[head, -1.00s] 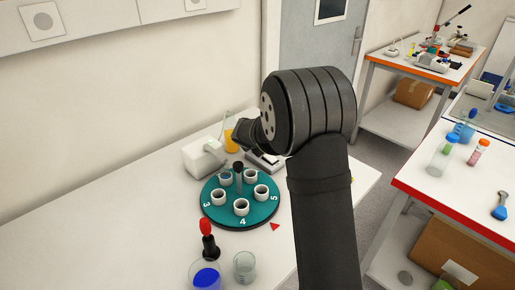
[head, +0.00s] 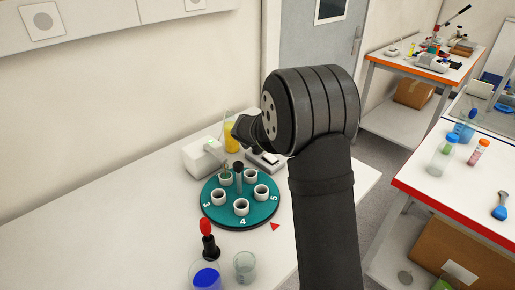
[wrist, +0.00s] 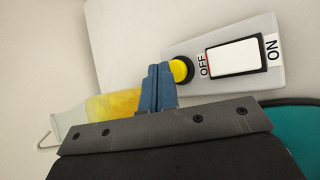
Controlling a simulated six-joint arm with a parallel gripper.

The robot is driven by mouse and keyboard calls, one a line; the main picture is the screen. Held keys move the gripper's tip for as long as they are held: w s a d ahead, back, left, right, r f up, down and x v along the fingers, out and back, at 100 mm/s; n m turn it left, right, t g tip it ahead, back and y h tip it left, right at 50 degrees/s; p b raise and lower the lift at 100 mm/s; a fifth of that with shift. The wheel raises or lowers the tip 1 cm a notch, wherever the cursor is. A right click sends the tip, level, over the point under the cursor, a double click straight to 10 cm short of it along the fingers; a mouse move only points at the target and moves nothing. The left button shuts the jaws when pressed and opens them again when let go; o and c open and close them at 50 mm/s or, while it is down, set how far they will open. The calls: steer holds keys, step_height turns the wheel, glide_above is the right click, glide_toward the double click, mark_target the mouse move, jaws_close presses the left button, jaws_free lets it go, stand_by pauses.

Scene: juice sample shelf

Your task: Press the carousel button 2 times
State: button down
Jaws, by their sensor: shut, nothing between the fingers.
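The yellow carousel button (wrist: 182,70) is on a grey control box (wrist: 190,52) beside a white OFF/ON rocker switch (wrist: 236,56). My gripper (wrist: 158,70) has its blue fingers shut and empty. In the wrist view its tips are just left of the button and overlap its edge; I cannot tell whether they touch it. In the head view the control box (head: 264,163) is behind the teal carousel (head: 222,218), and my arm hides the fingertips and button. The carousel holds several white cups, with numbers 3, 4 and 5 showing.
A beaker of yellow liquid (head: 231,138) stands by the control box; it also shows in the wrist view (wrist: 100,107). A white device (head: 203,157) stands behind the carousel. A flask of blue liquid (head: 206,277) and a clear beaker (head: 245,267) stand in front. The table's left is clear.

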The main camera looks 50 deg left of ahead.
steer(key=shift+r, duration=0.2)
steer(key=shift+r, duration=2.5)
stand_by(0.7)
step_height(320, 180, up, 4)
steer(key=shift+f, duration=0.1)
stand_by(0.4)
steer(key=shift+f, duration=4.45)
steer(key=shift+f, duration=0.4)
